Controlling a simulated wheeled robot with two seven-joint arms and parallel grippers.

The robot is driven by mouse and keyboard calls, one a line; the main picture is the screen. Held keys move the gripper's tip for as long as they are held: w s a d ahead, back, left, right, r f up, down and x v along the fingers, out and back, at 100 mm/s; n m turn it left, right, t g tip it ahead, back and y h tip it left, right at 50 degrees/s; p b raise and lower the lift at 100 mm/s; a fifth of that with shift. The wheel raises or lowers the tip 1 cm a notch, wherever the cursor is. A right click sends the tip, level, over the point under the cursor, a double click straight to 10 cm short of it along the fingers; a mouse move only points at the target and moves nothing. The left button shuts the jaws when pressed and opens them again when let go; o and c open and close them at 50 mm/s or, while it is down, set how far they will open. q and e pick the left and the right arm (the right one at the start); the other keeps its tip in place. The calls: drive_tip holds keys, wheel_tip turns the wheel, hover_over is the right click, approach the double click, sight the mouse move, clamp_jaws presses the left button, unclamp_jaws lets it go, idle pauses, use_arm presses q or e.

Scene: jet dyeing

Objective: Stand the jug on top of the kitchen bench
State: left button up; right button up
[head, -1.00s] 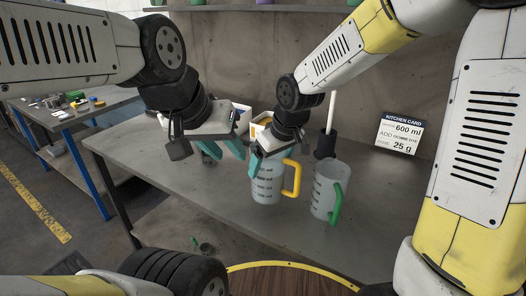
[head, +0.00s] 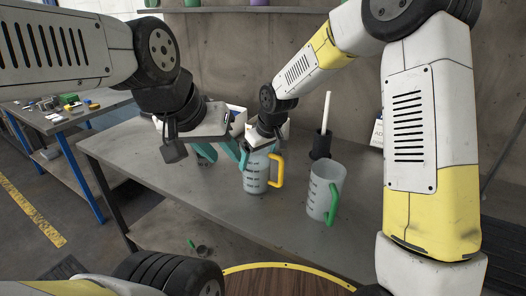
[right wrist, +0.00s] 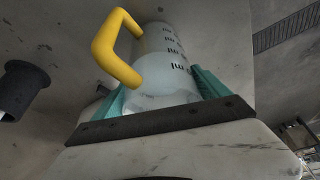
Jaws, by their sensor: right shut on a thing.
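A translucent measuring jug with a yellow handle (head: 256,177) is over the middle of the grey kitchen bench (head: 190,188), upright. I cannot tell whether its base touches the bench top. My right gripper (head: 262,148) is shut on its upper body from above. The right wrist view shows this jug (right wrist: 165,70) between the teal fingers, its yellow handle to the left. A similar jug with a green handle (head: 322,190) stands on the bench to the right. My left gripper (head: 221,153) is left of the held jug, its teal fingers apart and empty.
A dark holder with a white rod (head: 321,146) stands behind the green-handled jug. The kitchen card (head: 377,133) is partly hidden by my right arm. A second bench (head: 62,125) stands at left. The bench front is clear.

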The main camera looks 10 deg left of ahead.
drive_tip(key=shift+f, duration=0.1)
drive_tip(key=o, duration=1.9)
drive_tip(key=v, duration=1.2)
drive_tip(key=s+d+r+m+t, duration=0.1)
drive_tip(key=s+d+r+m, duration=0.2)
drive_tip(key=d, duration=0.4)
drive_tip(key=s+d+r+m+t, duration=0.1)
drive_tip(key=s+d+r, duration=0.3)
drive_tip(key=s+d, duration=0.2)
drive_tip(key=s+d+m, duration=0.1)
drive_tip(key=s+d, duration=0.2)
drive_tip(key=s, duration=0.1)
drive_tip(key=s+d+m, duration=0.2)
drive_tip(key=s+d, duration=0.1)
drive_tip(key=s, duration=0.1)
drive_tip(key=s+d+m+t+h, duration=0.1)
drive_tip(key=s+d, duration=0.2)
drive_tip(key=s, duration=0.1)
drive_tip(key=shift+f, duration=0.4)
